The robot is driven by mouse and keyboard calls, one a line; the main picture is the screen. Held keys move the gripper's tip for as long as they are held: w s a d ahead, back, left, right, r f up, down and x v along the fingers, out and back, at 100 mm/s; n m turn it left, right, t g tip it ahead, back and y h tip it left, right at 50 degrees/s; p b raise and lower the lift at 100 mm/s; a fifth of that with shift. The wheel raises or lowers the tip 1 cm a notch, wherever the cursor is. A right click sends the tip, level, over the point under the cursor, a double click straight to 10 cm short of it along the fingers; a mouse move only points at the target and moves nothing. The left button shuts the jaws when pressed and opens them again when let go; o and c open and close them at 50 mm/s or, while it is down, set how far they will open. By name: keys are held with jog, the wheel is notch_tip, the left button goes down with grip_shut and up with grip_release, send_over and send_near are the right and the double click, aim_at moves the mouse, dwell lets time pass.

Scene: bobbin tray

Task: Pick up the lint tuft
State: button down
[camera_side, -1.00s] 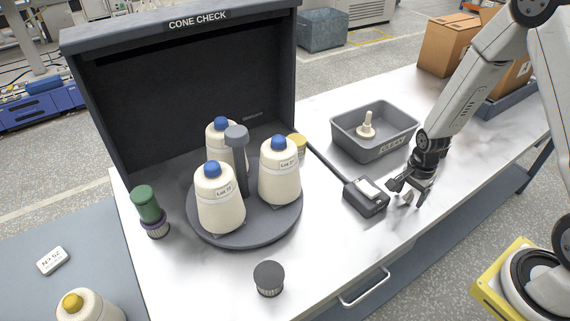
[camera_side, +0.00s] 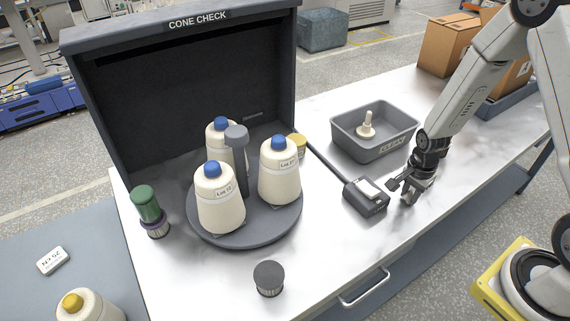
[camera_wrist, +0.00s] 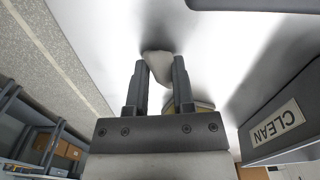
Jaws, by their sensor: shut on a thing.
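A pale grey-white lint tuft (camera_wrist: 160,68) sits between my fingertips at the white bench top in the wrist view. My gripper (camera_wrist: 159,72) is shut on it, with one finger on each side. In the side view my gripper (camera_side: 405,197) points down at the bench near its right edge, just right of a small dark box. The tuft is hidden there by the fingers. I cannot tell whether it still touches the bench.
The small dark box (camera_side: 373,205) with a pale top lies close on the left. A grey tray (camera_side: 347,139) marked CLEAN, holding a cream part (camera_side: 367,126), stands behind.

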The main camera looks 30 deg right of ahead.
aim_at(411, 192)
jog(key=shift+r, duration=0.1)
jog(key=shift+r, duration=4.9)
